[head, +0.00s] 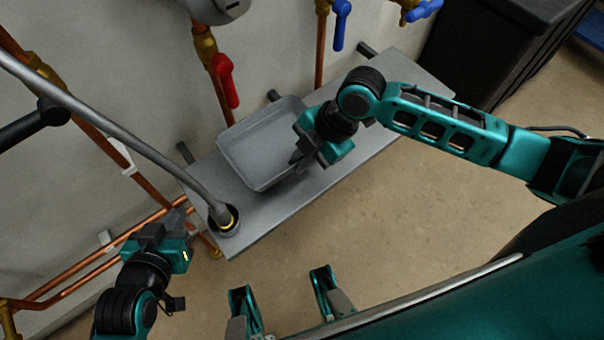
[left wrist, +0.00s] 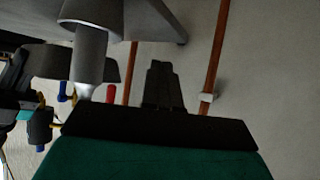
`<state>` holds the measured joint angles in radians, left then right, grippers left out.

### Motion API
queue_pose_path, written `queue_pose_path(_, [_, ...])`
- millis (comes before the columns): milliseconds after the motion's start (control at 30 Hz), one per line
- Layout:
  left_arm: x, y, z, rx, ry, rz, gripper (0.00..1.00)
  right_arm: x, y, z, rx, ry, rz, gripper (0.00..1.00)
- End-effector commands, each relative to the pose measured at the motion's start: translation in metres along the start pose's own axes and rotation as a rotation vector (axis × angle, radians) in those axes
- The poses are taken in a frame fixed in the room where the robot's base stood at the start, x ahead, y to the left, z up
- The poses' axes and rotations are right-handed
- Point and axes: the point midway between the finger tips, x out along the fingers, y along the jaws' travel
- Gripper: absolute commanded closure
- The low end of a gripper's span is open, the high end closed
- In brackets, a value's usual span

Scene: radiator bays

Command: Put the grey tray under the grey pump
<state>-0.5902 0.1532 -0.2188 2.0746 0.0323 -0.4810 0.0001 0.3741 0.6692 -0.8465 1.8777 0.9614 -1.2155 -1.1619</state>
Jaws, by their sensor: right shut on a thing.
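The grey tray (head: 258,150) is a shallow rectangular pan on the grey wall shelf (head: 240,228). My right gripper (head: 302,158) is shut on the tray's right side; its fingertips are partly hidden. A grey rounded body (head: 218,8), cut off by the top edge of the head view, is on the wall up and to the left of the tray; it may be the grey pump. My left gripper (head: 178,218) is off the shelf's left end, empty, with its fingers together. Its fingers also show in the left wrist view (left wrist: 160,85).
A grey hose or rod (head: 150,150) slants down to a dark round cup (head: 226,220) on the shelf's left end. Copper pipes with a red valve handle (head: 225,80) and blue handles (head: 341,22) run along the wall. A black bin (head: 490,45) stands at the upper right.

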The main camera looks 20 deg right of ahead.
Motion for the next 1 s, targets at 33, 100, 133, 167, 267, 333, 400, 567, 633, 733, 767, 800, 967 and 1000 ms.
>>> queue_pose_path(33, [0.003,-0.001,0.001,0.001,0.004,0.0,1.0,0.008,-0.002,0.003,0.0,0.002,0.001,1.0])
queue_pose_path(100, [0.004,-0.001,0.001,0.002,0.006,-0.001,1.0,0.012,-0.003,0.005,0.0,0.001,0.001,1.0])
queue_pose_path(133, [0.004,-0.001,0.001,0.002,0.006,-0.001,1.0,0.013,-0.003,0.005,-0.001,0.0,0.002,1.0])
queue_pose_path(167, [0.004,-0.001,0.001,0.002,0.006,-0.001,1.0,0.014,-0.003,0.006,-0.001,0.0,0.002,1.0])
queue_pose_path(267, [0.005,-0.002,0.004,0.001,0.006,-0.002,1.0,0.021,-0.005,0.009,0.0,0.0,0.002,1.0])
queue_pose_path(333, [0.007,-0.002,0.007,0.001,0.006,-0.002,1.0,0.031,-0.008,0.013,0.0,0.0,0.001,1.0])
queue_pose_path(400, [0.009,-0.002,0.011,0.001,0.004,-0.003,1.0,0.042,-0.011,0.017,0.002,0.001,0.0,1.0])
queue_pose_path(567, [0.01,-0.002,0.017,-0.001,-0.005,-0.003,1.0,0.052,-0.014,0.022,-0.001,0.0,0.002,1.0])
queue_pose_path(633, [0.009,-0.002,0.018,-0.001,-0.007,-0.003,1.0,0.051,-0.014,0.021,-0.001,0.0,0.002,1.0])
queue_pose_path(733, [0.009,-0.002,0.018,-0.002,-0.008,-0.003,1.0,0.051,-0.014,0.021,-0.001,0.0,0.002,1.0])
queue_pose_path(767, [0.009,-0.002,0.019,-0.002,-0.008,-0.003,1.0,0.051,-0.014,0.021,-0.001,0.0,0.002,1.0])
queue_pose_path(800, [0.009,-0.002,0.019,-0.002,-0.008,-0.003,1.0,0.052,-0.014,0.022,-0.001,0.0,0.002,1.0])
queue_pose_path(967, [0.009,-0.002,0.019,-0.002,-0.008,-0.004,1.0,0.052,-0.015,0.022,-0.001,-0.001,0.0,0.78])
queue_pose_path(1000, [0.009,-0.002,0.019,-0.003,-0.007,-0.004,1.0,0.052,-0.015,0.022,-0.001,-0.001,0.0,0.74])
